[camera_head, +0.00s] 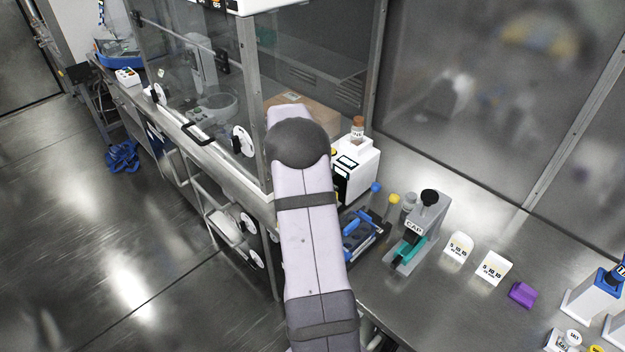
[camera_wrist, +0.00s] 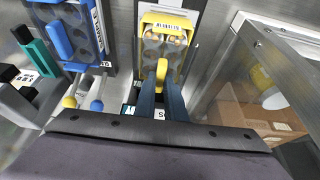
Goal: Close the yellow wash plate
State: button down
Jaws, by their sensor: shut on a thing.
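The yellow wash plate (camera_wrist: 180,22) is at the top middle of the wrist view, with a yellow rim, a label strip and grey round wells showing. Its yellow handle (camera_wrist: 162,69) points down toward my gripper. My gripper (camera_wrist: 160,88) has its two dark blue fingers close together, with the handle's end between their tips. The fingers hide part of the plate's near side. How far the lid is turned is hard to tell. In the head view my arm hides the gripper and most of this area.
A blue wash plate (camera_head: 359,233) lies left of the yellow one in the wrist view. A grey stand with a teal part (camera_head: 410,245) is beyond it. A white device (camera_head: 358,170) and the glass enclosure (camera_head: 205,85) stand close by. A cardboard box (camera_wrist: 262,121) is behind glass.

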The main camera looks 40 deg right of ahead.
jog(key=shift+f+b, duration=1.7)
jog(key=shift+b, duration=0.05)
dwell(0.3)
jog(key=c, duration=1.7)
grip_release()
jog(key=shift+c, duration=0.2)
jog(key=shift+r, duration=0.15)
jog(key=shift+b+v, duration=0.95)
jog(key=shift+v, duration=2.65)
jog(key=shift+a, duration=0.1)
